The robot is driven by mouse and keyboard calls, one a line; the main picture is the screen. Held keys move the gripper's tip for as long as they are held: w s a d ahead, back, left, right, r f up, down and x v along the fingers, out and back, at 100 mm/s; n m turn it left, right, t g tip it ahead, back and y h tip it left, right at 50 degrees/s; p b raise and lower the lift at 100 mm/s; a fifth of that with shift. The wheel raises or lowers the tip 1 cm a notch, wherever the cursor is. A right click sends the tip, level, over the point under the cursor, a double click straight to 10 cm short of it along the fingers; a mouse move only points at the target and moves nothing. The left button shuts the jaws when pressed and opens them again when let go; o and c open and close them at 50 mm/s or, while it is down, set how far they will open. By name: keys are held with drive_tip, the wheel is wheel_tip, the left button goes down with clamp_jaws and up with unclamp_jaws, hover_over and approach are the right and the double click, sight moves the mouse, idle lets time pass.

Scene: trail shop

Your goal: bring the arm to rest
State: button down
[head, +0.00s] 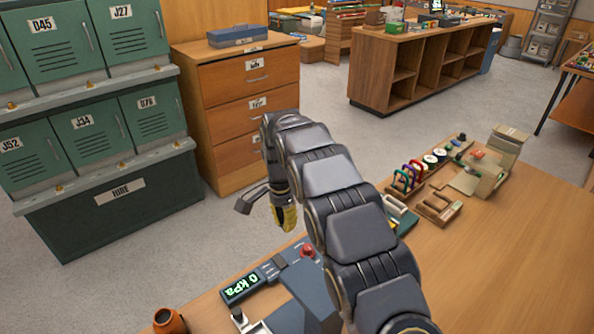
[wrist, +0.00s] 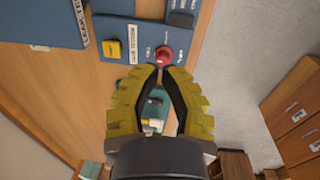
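My gripper (head: 286,222) hangs fingers-down past the bend of my arm, in front of the wooden drawers and near the bench's far edge in the head view. In the wrist view its two yellow ribbed fingers (wrist: 161,70) come together at the tips with nothing seen between them. A leaf-shaped gap shows farther back between the fingers. A red knob (wrist: 163,53) on a blue device appears just beyond the tips; the knob also shows in the head view (head: 307,251), apart from the gripper. My arm is bent over the bench and hides part of it.
The wooden bench (head: 520,262) holds the blue device with a "0 kPa" display (head: 251,283), a brown pot (head: 169,321), a rack of coloured rings (head: 408,177) and a cardboard box (head: 507,146). Green lockers (head: 110,205) and wooden drawers (head: 249,80) stand beyond. The bench's right part is bare.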

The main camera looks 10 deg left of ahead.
drive_tip(key=shift+d+r, duration=0.1)
drive_tip(key=s+d+r+n, duration=0.3)
drive_tip(key=s+d+r, duration=0.9)
drive_tip(key=s+d, duration=0.1)
drive_tip(key=s+d+n, duration=0.2)
drive_tip(key=s+n, duration=0.1)
drive_tip(key=s, duration=0.8)
drive_tip(key=s+d+n+g, duration=0.1)
drive_tip(key=s+d+n, duration=0.1)
drive_tip(key=s, duration=1)
drive_tip(key=shift+s+d+r+n+y, duration=0.3)
drive_tip(key=shift+d+n, duration=0.1)
drive_tip(key=shift+n, duration=0.1)
